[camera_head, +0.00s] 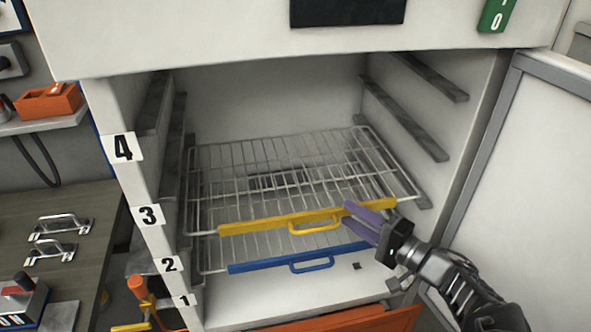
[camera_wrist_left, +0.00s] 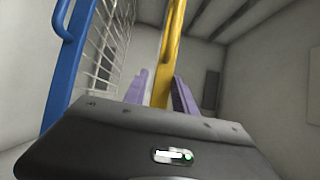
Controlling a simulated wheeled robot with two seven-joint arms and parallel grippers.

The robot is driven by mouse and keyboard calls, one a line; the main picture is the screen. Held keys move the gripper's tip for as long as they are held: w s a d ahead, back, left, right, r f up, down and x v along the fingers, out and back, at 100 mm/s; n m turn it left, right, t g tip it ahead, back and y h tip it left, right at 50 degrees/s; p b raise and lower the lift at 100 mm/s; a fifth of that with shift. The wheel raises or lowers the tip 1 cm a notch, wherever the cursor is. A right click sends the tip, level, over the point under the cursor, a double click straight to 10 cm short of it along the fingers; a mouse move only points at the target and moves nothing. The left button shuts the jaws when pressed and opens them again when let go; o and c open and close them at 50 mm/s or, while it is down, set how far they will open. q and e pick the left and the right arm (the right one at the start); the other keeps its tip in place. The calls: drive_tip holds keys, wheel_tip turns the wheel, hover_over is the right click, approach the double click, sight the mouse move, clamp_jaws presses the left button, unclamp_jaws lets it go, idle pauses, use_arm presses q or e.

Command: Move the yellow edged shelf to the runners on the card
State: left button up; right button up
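The yellow edged shelf (camera_head: 258,225) is a wire rack inside the open cabinet, above a blue edged rack (camera_head: 260,265). Its yellow front bar and handle face out. My left gripper (camera_head: 344,212) enters from the lower right, its purple fingers at the right part of the yellow bar. In the left wrist view the yellow bar (camera_wrist_left: 170,50) passes between the two fingers (camera_wrist_left: 160,80), with a small gap on one side. I cannot tell whether either finger touches it. My right gripper is not in view. I cannot identify the card for certain; a green tag (camera_head: 497,14) is cut off at the top.
Dark runners (camera_head: 430,77) line both inner walls, with free ones above the yellow shelf. Number labels 4 (camera_head: 122,148), 3, 2 and 1 mark the left post. The open door (camera_head: 530,170) stands close to my arm on the right. An orange front (camera_head: 345,322) lies below.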

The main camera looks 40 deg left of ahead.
sight(331, 202)
use_arm(q)
drive_tip(key=shift+a, duration=0.7)
drive_tip(key=a+p, duration=0.2)
drive_tip(key=a, duration=0.3)
drive_tip(key=shift+a, duration=0.1)
clamp_jaws()
idle(1.5)
